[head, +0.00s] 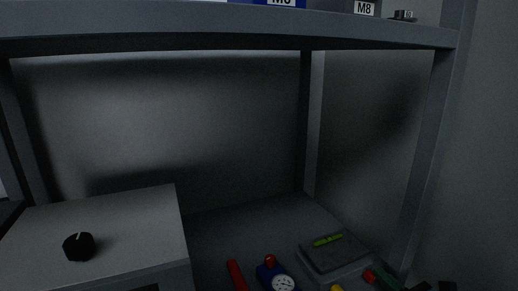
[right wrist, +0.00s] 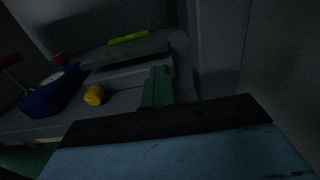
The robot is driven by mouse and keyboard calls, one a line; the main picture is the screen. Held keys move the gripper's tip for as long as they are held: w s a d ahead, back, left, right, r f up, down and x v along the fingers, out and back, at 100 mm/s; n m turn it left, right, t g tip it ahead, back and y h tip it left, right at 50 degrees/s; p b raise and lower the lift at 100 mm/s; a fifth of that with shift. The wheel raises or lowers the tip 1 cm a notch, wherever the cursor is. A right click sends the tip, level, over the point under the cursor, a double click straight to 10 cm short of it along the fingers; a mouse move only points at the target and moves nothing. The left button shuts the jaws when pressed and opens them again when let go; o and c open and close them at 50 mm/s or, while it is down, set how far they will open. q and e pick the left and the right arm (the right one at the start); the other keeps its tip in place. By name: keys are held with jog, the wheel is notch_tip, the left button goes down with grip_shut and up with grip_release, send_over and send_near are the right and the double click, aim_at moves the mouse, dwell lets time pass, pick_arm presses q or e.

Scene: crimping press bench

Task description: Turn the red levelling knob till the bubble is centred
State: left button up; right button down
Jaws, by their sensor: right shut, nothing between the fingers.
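The levelling block (head: 348,262) is a dark grey plate on a lighter base at the lower right of the head view. A lime green vial (head: 327,240) lies on top; its bubble is too small to make out. The plate (right wrist: 125,52) and vial (right wrist: 129,38) also show in the right wrist view. The red knob (head: 369,276) is at the block's front right. My right gripper (head: 380,271) has green fingers, shut and empty, their tips close beside the knob; contact cannot be told. In the right wrist view the fingers (right wrist: 160,70) seem to hide the knob. My left gripper is out of view.
A blue gauge (head: 275,279) with a red top, a red handle (head: 236,274) and a yellow piece (head: 337,288) lie left of the knob. A grey box (head: 130,215) with a black dial (head: 79,246) stands at left. A shelf (head: 230,32) crosses above; a post (head: 428,150) rises at right.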

jog(key=shift+s+a+f, duration=0.1)
jog(key=shift+f, duration=0.25)
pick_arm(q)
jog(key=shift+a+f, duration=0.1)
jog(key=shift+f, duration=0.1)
pick_arm(e)
jog(key=v, duration=0.5)
jog(key=shift+s+d+r, duration=0.25)
jog(key=shift+s+r, duration=0.05)
jog(key=shift+s, duration=0.05)
